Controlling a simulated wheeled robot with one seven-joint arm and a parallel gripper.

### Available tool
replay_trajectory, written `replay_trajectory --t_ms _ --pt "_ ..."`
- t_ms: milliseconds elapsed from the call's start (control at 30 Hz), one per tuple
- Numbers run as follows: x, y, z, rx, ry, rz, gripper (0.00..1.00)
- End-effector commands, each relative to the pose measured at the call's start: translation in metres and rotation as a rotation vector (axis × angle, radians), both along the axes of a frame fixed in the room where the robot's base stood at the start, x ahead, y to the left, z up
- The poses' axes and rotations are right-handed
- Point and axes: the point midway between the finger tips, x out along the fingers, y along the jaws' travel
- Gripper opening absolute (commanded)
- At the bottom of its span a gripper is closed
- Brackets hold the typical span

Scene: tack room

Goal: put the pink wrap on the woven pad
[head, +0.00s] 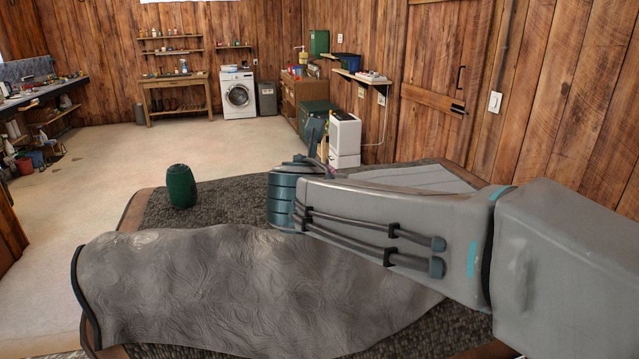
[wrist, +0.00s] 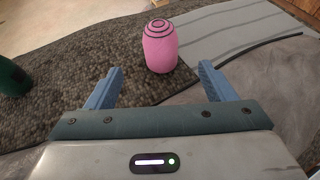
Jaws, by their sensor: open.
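The pink wrap (wrist: 160,48), a rounded upright roll with dark rings on top, stands in the wrist view near the edge between a dark coarse-textured covering (wrist: 70,62) and a light grey ribbed cloth (wrist: 225,38). My gripper (wrist: 160,70) is open, one blue finger to each side of the wrap in the picture, with visible gaps and nothing held. In the head view my gripper (head: 316,145) points away over the table, and my arm hides most or all of the wrap. The dark covering looks woven; I cannot tell whether it or the ribbed cloth is the pad.
A dark green roll (head: 181,187) stands on the dark covering at left, apart from my gripper. A rumpled grey blanket (head: 230,285) covers the table's near part. The dark covering between the green roll and my gripper is clear.

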Motion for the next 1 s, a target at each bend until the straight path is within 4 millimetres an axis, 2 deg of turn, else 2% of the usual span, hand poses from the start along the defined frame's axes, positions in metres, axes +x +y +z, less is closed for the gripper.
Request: replay_trajectory --t_ms 100,300,367,467,567,700,833,1000 --pt "-0.008 0.002 0.003 0.000 0.000 0.001 0.77" --pt "-0.011 -0.001 0.002 0.015 0.003 -0.011 0.77" --pt "-0.014 -0.008 -0.002 0.061 0.013 -0.047 0.77" --pt "-0.026 -0.033 -0.020 0.240 0.045 -0.180 0.77" --pt "-0.051 -0.066 -0.049 0.528 0.081 -0.417 0.77" --pt "-0.099 -0.103 -0.094 0.976 0.092 -0.836 0.77" --pt "-0.146 -0.118 -0.129 1.351 0.052 -1.249 0.77" --pt "-0.196 -0.117 -0.164 1.740 -0.057 -1.762 0.77"
